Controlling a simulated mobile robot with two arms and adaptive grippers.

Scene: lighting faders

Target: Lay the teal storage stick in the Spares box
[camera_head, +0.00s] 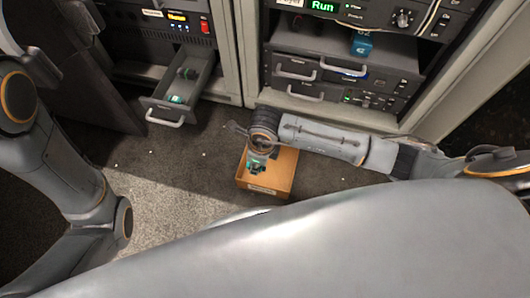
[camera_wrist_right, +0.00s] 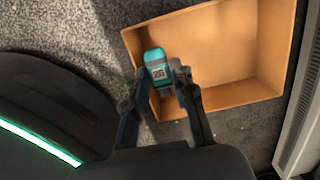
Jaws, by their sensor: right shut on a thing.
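The teal storage stick (camera_wrist_right: 155,55), with a "2G"-like grey label, is held between the fingertips of my right gripper (camera_wrist_right: 160,74). A small open tan box (camera_wrist_right: 228,60) lies below on the floor. In the head view the box (camera_head: 284,172) has a pale label on its front, too small to read. My right gripper (camera_head: 257,166) is over the box's left part there. The stick appears over the box's left side in the wrist view; its exact height above the box floor is unclear. My left arm shows at the left of the head view, but its gripper does not.
An open drawer (camera_head: 189,92) in the left rack holds small teal and dark items. The right rack has a shelf with a blue item (camera_head: 362,43) and closed drawers (camera_head: 297,71). Grey carpet (camera_head: 170,185) is clear left of the box.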

